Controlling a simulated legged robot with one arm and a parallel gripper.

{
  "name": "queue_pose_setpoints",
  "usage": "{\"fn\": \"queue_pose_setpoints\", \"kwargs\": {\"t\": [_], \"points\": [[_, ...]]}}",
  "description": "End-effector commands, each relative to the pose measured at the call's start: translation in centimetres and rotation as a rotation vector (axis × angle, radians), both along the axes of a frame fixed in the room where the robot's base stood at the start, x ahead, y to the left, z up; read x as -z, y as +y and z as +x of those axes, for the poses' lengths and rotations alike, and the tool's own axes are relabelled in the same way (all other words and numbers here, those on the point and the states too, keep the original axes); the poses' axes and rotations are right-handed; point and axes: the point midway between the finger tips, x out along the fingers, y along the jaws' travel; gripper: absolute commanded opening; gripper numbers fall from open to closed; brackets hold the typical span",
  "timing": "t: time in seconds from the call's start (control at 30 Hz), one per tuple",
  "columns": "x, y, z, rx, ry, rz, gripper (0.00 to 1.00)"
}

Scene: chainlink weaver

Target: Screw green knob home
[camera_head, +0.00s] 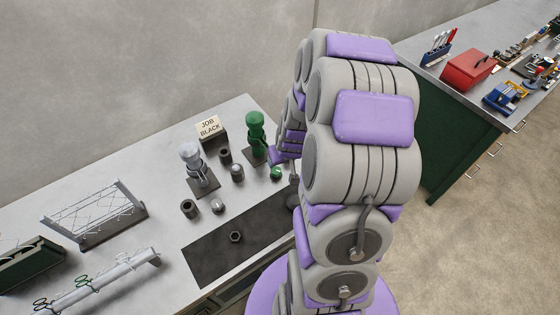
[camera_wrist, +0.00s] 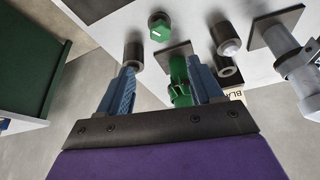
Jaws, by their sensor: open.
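A green post with a wider green top (camera_head: 256,120) stands upright on a dark square plate on the grey bench. In the wrist view the green post (camera_wrist: 179,72) shows between my fingers, closer to the right one; I cannot tell whether it touches. A small separate green hexagonal piece (camera_head: 276,173) sits on the bench in front of it; it also shows in the wrist view (camera_wrist: 160,28), beyond the fingertips. I cannot tell which green piece is the knob. My gripper (camera_wrist: 160,66) is open, its blue fingers apart. In the head view my arm hides it.
A grey post (camera_head: 191,156) on a plate, a "JOB BLACK" sign (camera_head: 209,127) and several small cylinders stand nearby. A dark mat (camera_head: 225,258) holds a hex nut (camera_head: 236,237). A wire rack (camera_head: 95,215) stands left. A red toolbox (camera_head: 468,69) is on another bench.

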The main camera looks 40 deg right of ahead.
Motion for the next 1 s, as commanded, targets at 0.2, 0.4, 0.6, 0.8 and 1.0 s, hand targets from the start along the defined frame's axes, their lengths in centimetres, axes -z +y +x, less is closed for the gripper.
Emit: {"fn": "queue_pose_setpoints", "kwargs": {"t": [0.2, 0.4, 0.6, 0.8, 1.0], "points": [[-2.8, 0.2, -0.9, 0.001, -0.004, -0.003, 0.66], [-3.9, 0.4, -1.4, -0.001, -0.003, -0.002, 0.66], [-4.1, 0.4, -1.5, 0.0, -0.001, 0.0, 0.66], [-4.1, 0.4, -1.5, 0.0, -0.001, 0.0, 0.66], [-4.1, 0.4, -1.5, 0.0, -0.001, 0.0, 0.66]]}}
